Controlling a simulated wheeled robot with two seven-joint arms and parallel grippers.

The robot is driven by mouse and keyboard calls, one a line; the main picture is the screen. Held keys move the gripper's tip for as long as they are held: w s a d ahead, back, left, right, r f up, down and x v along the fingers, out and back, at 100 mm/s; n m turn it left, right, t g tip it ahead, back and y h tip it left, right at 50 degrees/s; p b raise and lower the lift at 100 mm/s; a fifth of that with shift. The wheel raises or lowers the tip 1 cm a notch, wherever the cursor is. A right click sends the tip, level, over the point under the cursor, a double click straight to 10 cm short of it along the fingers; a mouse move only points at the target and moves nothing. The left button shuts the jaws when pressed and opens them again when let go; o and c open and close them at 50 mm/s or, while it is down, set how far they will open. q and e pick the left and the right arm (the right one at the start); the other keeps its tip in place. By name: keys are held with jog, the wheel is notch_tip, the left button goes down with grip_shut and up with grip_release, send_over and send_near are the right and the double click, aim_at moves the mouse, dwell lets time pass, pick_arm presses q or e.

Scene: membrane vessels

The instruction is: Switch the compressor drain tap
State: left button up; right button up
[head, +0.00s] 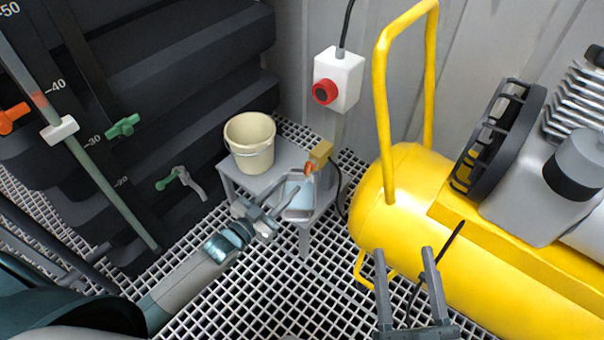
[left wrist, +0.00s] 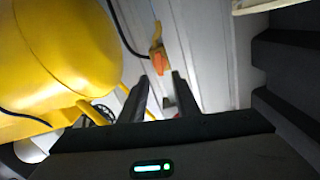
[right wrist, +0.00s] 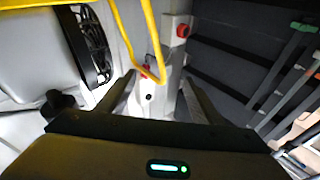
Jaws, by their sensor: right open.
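The drain tap (head: 309,168) has an orange handle on a brass-coloured body, near the left end of the yellow compressor tank (head: 400,175). The orange handle also shows in the left wrist view (left wrist: 159,62), just beyond and between the fingertips. My left gripper (head: 294,198) reaches toward the tap from the lower left. Its fingers are apart with nothing visible between them, and contact with the tap cannot be seen. My right gripper (head: 404,252) is open and empty in front of the tank. It also shows in the right wrist view (right wrist: 158,76).
A cream bucket (head: 250,143) stands on a small grey table (head: 227,172), beside a shallow tray under the left gripper. A white box with a red button (head: 338,80) is on the wall. The yellow handle (head: 381,100) rises beside the tap. Black vessels with valves stand left.

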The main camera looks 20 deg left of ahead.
aim_at(306, 169)
pick_arm(q)
jog(key=b+x, duration=0.1)
jog(key=x, duration=0.4)
jog(key=shift+w+d, duration=0.15)
jog(key=shift+w, duration=0.2)
jog(key=shift+x, duration=0.9)
pick_arm(e)
jog(key=shift+s+r+t+y, duration=0.15)
jog(key=shift+s+r+t, duration=0.3)
jog(key=shift+r, duration=0.25)
jog(key=shift+s+r+t+y, duration=0.2)
jog(key=shift+s+r+t, duration=0.15)
jog(key=shift+r+t, duration=0.25)
jog(key=shift+s+r+t+y, duration=0.15)
jog(key=shift+s+r+t, duration=0.25)
jog(key=shift+r, duration=0.4)
pick_arm(q)
jog(key=shift+c, duration=0.6)
grip_shut()
